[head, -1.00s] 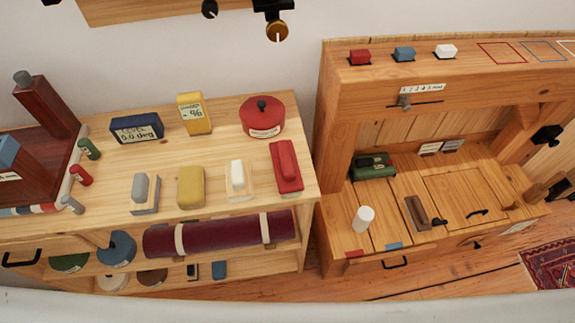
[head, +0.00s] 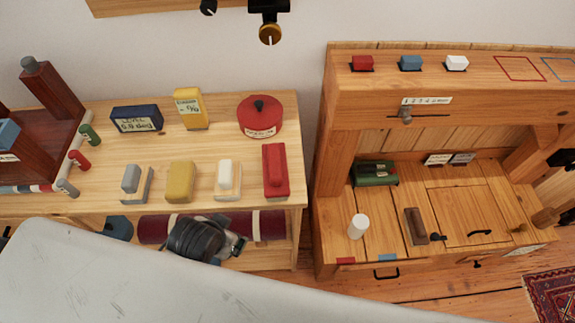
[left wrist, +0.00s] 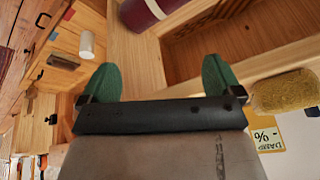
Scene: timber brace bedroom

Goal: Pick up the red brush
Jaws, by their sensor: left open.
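The red brush (head: 275,171), a red block with a raised red grip, lies on the top of the light wooden shelf, near its right front corner. I cannot make it out in the left wrist view, where my gripper body blocks the middle. My left gripper (left wrist: 158,65) has green fingers spread wide with nothing between them. In the head view, a dark joint of my left arm is in front of the shelf, below and left of the brush, and the fingers cannot be made out. My right gripper is in neither view.
On the shelf top, a white-gripped block (head: 228,180), a yellow block (head: 181,182) and a red round pot (head: 261,116) stand near the brush. A maroon roll (head: 270,224) lies below. A wooden bench (head: 322,215) stands to the right across a gap.

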